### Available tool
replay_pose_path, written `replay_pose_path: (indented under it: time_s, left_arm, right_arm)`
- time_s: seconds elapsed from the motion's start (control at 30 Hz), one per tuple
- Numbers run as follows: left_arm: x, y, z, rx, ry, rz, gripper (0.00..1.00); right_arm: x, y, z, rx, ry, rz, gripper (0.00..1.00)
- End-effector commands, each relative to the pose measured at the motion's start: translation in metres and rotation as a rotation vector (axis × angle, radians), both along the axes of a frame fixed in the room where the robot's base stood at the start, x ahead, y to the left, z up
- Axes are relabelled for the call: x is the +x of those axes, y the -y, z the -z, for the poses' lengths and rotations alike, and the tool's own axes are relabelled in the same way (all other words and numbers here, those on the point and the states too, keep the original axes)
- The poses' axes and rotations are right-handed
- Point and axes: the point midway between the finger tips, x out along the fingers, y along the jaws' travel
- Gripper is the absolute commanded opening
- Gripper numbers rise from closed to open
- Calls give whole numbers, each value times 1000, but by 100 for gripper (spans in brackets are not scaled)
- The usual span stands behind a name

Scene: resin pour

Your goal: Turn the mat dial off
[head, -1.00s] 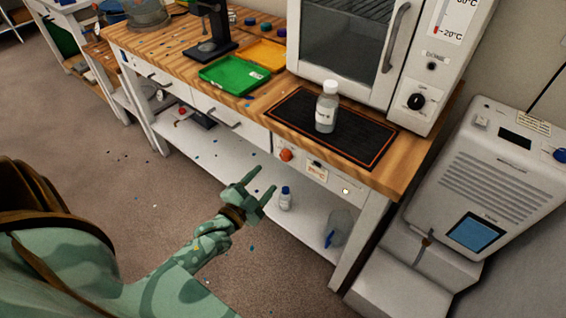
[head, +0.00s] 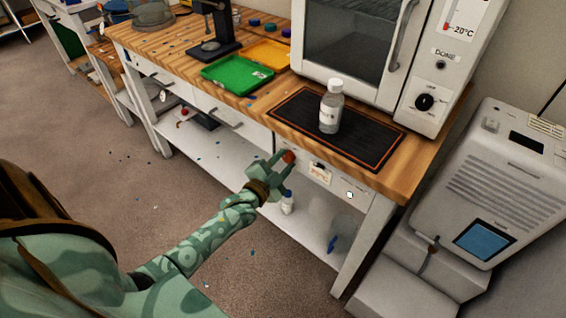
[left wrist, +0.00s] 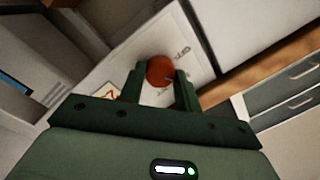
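The mat dial is an orange-red round knob (head: 289,157) on the white front panel under the bench top, below the black mat (head: 296,112). A clear bottle with a white cap (head: 331,106) stands on the mat. My left gripper (head: 281,158) is at the dial. In the left wrist view the dial (left wrist: 160,70) lies between the tips of my two open fingers (left wrist: 160,82); I cannot tell whether either finger touches it. Small print shows on the panel beside the dial. My right gripper is not in view.
A small display (head: 320,173) sits right of the dial. A white oven (head: 350,45) stands behind the mat. Green (head: 236,73) and yellow (head: 268,54) trays lie left on the bench.

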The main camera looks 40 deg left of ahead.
Motion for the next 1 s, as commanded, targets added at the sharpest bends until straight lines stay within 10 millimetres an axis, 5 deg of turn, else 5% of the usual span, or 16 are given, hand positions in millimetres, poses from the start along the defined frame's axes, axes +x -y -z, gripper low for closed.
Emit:
replay_pose_path:
  time_s: [0.47,1.0]
  left_arm:
    - [0,0,-3,-94,-6,0,10]
    - [0,0,-5,-561,-44,0,10]
  right_arm:
    - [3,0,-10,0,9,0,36]
    - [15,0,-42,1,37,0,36]
